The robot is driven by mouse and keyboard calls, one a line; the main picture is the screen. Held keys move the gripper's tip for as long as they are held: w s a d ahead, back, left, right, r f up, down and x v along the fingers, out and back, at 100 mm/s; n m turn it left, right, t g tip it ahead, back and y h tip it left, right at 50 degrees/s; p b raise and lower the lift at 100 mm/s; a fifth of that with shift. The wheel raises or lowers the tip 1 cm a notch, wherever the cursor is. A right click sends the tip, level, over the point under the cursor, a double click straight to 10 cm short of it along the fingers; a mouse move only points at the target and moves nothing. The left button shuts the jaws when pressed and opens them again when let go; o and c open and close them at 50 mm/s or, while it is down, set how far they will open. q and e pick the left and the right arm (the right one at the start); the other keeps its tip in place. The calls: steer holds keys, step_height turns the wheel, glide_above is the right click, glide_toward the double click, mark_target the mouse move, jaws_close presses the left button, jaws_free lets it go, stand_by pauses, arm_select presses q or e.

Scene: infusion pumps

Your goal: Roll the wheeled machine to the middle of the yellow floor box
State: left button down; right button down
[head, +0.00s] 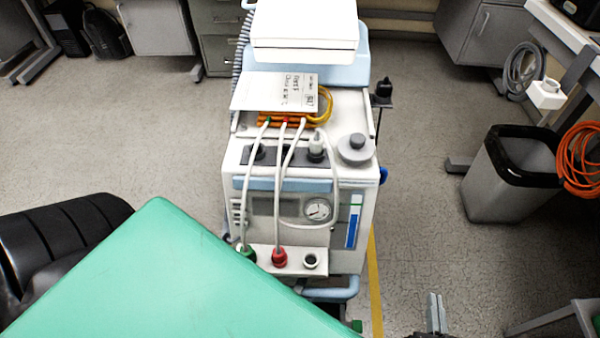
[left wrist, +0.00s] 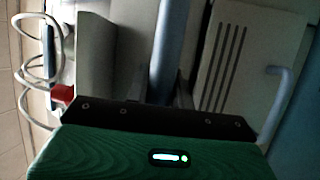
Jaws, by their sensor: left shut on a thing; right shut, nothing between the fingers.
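The wheeled machine (head: 290,208) stands upright in the middle of the head view, white and light blue, with a round gauge, hoses and a lidded top. Its wheels are hidden. A light blue handle bar (head: 332,291) shows low on its front; in the left wrist view a blue bar (left wrist: 167,45) runs between my left fingers. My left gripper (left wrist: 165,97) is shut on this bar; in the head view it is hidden. A yellow floor line (head: 375,285) runs beside the machine's right side. My right gripper (head: 437,312) is shut and empty, right of the line.
A grey bin (head: 505,185) with a black rim stands at the right beside a bench with an orange coiled cable (head: 578,165). Grey cabinets (head: 485,35) line the back. Bare floor lies left of the machine and between it and the bin.

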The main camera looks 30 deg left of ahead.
arm_select(q)
steer(key=shift+d+r, duration=0.1)
steer(key=shift+r, duration=0.05)
steer(key=c, duration=1.2)
jaws_free()
steer(key=v, duration=1.3)
steer(key=shift+s, duration=0.4)
